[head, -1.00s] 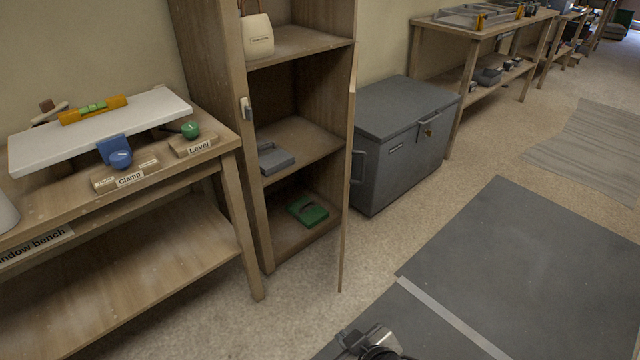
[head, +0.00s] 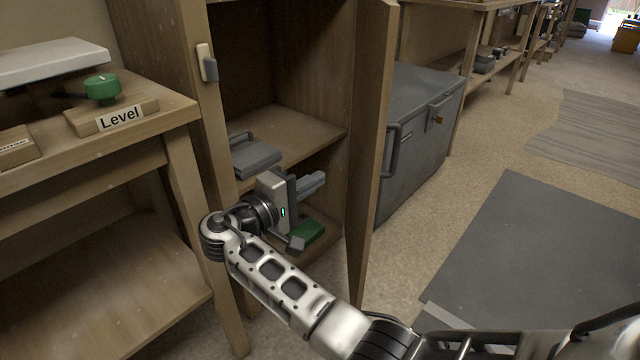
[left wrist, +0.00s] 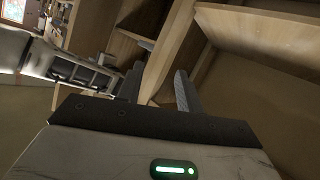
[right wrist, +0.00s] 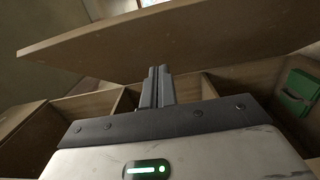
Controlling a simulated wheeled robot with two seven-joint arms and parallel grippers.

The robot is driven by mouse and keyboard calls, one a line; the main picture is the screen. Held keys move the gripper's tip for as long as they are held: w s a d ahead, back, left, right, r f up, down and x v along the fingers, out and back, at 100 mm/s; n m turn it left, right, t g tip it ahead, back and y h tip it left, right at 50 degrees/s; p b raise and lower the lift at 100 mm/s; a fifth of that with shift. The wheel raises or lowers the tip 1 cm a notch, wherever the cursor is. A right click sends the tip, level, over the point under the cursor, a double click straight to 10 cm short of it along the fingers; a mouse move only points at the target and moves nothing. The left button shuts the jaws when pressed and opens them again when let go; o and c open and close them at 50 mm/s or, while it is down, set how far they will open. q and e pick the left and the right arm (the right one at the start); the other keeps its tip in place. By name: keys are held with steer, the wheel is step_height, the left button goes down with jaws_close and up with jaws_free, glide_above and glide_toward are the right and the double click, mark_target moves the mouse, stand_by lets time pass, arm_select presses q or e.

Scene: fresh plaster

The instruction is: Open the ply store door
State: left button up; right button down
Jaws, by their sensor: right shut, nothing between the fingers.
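The ply store door (head: 372,120) is a tall wooden panel standing open at the right side of the tall cabinet (head: 190,45). Its grey bar handle (head: 393,150) shows at the right, outer side. My right gripper (head: 312,184) is shut and empty, at the cabinet's open front, left of the door's inner side. In the right wrist view, its closed fingers (right wrist: 158,86) point towards a broad wooden panel (right wrist: 165,38); contact cannot be told. My left gripper (left wrist: 158,85) is open in the left wrist view, with a wooden edge beyond or between its fingers.
Inside the cabinet are a grey case (head: 255,155) and a green case (head: 312,232). A catch (head: 207,62) is on the left post. The bench (head: 165,115) stands close on the left, a grey chest (head: 425,110) right of the door.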

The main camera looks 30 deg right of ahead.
steer(key=b, duration=0.1)
glide_toward(370, 160)
steer(key=w+d, duration=0.3)
steer(key=w, duration=0.1)
steer(key=d, duration=0.1)
steer(key=s+d, duration=0.1)
steer(key=shift+s+d, duration=0.3)
steer(key=shift+d, duration=0.1)
steer(key=shift+s+d, duration=0.15)
steer(key=shift+d, duration=0.3)
arm_select(q)
steer(key=shift+d+r+t, duration=0.2)
steer(key=shift+r+t, duration=0.1)
steer(key=shift+r, duration=0.15)
